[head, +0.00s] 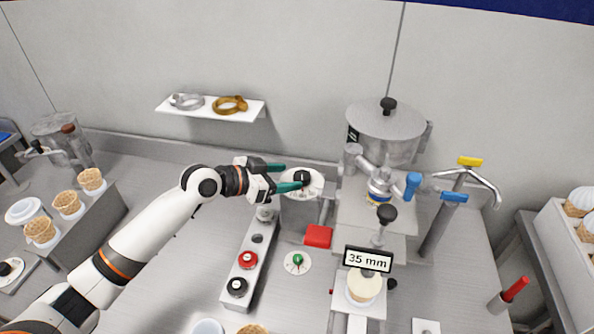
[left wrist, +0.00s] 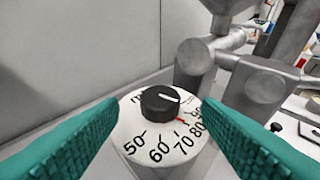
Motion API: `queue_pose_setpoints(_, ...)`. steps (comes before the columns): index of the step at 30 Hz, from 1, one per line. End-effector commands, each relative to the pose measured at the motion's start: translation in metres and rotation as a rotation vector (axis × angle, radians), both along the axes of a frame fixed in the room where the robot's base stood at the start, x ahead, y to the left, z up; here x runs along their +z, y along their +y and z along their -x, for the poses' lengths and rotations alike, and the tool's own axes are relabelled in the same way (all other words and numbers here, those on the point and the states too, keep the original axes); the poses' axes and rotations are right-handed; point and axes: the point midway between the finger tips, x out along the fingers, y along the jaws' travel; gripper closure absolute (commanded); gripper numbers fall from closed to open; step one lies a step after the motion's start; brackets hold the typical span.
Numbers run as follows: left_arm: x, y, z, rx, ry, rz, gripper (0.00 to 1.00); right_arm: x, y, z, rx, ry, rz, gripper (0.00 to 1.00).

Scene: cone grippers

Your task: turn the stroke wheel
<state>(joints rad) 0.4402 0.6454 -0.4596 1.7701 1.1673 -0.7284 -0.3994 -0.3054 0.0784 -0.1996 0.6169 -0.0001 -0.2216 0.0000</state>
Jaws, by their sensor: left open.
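A wheel with a black knob (head: 304,176) on a round white dial (head: 317,187) tops a grey post beside the machine. In the left wrist view the black knob (left wrist: 160,102) bears a white line, and the dial (left wrist: 133,130) shows 50, 60, 70 and 80 and a small red mark. My left gripper (head: 292,175) is open, with its green fingers at the knob. In the left wrist view the fingers lie on either side of the knob, with visible gaps. I cannot tell their height relative to it. My right gripper is not in view.
A steel hopper machine (head: 388,135) stands just right of the dial. A control strip (head: 250,272) with red and black knobs, a red block (head: 318,236) and a small green-knob dial (head: 297,262) lie in front.

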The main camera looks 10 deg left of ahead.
Motion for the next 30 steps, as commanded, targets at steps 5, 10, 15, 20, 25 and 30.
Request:
queue_pose_setpoints(5, -0.009, -0.019, -0.018, 0.0, 0.0, 0.003, 0.42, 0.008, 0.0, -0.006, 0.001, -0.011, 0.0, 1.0)
queue_pose_setpoints(10, -0.015, -0.026, -0.026, 0.0, -0.001, -0.001, 0.42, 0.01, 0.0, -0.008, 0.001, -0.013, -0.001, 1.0)
queue_pose_setpoints(15, -0.016, -0.027, -0.027, -0.001, -0.001, -0.002, 0.42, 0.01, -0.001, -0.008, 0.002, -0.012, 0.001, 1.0)
queue_pose_setpoints(20, -0.016, -0.027, -0.027, -0.001, -0.001, -0.001, 0.46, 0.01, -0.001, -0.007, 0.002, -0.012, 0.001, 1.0)
queue_pose_setpoints(25, -0.016, -0.027, -0.027, 0.0, -0.001, -0.001, 0.74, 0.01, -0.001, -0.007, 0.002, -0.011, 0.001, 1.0)
queue_pose_setpoints(30, -0.015, -0.027, -0.027, 0.002, -0.001, -0.001, 0.86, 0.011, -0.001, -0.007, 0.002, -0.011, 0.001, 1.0)
